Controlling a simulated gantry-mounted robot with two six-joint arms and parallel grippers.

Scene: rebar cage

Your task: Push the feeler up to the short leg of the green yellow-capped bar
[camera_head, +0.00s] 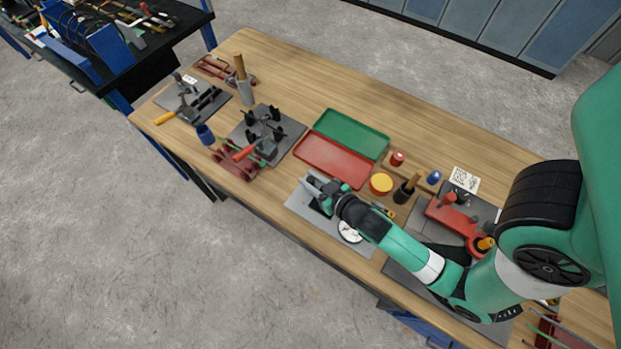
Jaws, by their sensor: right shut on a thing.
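My right gripper (318,190) is low over a grey plate (360,240) near the front edge of the bench. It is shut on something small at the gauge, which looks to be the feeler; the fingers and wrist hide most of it. A round white dial (349,232) sits on the same plate, just below my wrist. The green yellow-capped bar and its short leg cannot be made out; my gripper and arm cover that part of the plate. My left gripper is not in view.
A red tray (333,162) and a green tray (352,134) lie behind the plate. A yellow round lid (381,184) and a dark cup (403,193) stand close to my right wrist. A dark clamp fixture (265,135) is to the left. A red tool (452,217) is at right.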

